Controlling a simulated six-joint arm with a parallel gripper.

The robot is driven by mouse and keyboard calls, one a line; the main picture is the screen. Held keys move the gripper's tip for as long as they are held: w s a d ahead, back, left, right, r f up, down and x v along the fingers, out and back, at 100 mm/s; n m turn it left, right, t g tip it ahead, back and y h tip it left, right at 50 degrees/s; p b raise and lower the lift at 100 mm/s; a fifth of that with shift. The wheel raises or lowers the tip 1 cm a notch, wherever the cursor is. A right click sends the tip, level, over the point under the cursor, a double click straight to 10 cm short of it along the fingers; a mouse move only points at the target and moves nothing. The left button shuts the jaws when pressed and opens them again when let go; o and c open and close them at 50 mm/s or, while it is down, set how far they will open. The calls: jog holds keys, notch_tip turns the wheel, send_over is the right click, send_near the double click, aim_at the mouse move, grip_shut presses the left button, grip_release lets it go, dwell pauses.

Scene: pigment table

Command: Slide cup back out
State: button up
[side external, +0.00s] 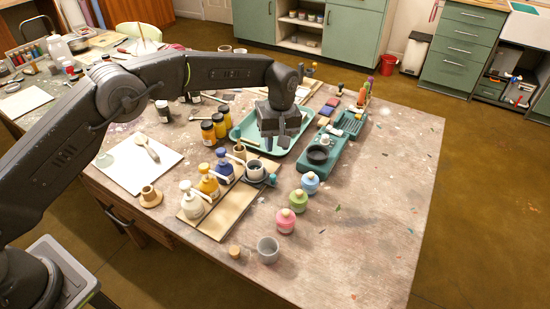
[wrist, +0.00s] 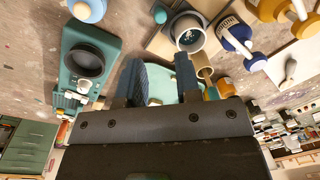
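A grey cup (side external: 255,169) stands upright on a dark teal holder with a round knob (side external: 271,180), at the right end of the pump row. In the wrist view the cup (wrist: 188,34) shows its pale rim and dark inside, with the teal knob (wrist: 160,14) beside it. The blue pump bottle (side external: 224,171) stands next to the cup, its spout pointing towards it. My gripper (side external: 278,139) points down above the teal tray, behind and right of the cup. In the wrist view its fingers (wrist: 163,75) are apart with nothing between them.
Yellow (side external: 208,187) and white (side external: 192,205) pump bottles stand on the wooden board. A teal tray (side external: 298,150) lies below my gripper, near a teal stand with a dark ring (side external: 318,154). Blue, green and pink round bottles (side external: 286,221) and another grey cup (side external: 268,250) stand in front.

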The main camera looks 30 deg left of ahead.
aim_at(273, 176)
jog(key=shift+r, duration=1.35)
jog(key=f+m, duration=0.2)
jog(key=f, duration=0.2)
jog(key=f+m+h, duration=0.1)
jog(key=f+m, duration=0.1)
jog(key=f, duration=0.3)
jog(key=a+f+m, duration=0.1)
jog(key=f+m, duration=0.2)
jog(key=f, duration=0.2)
jog(key=shift+s+t, duration=0.35)
jog(key=shift+t, duration=0.05)
jog(key=shift+r, duration=0.1)
jog(key=shift+c, duration=0.2)
grip_shut()
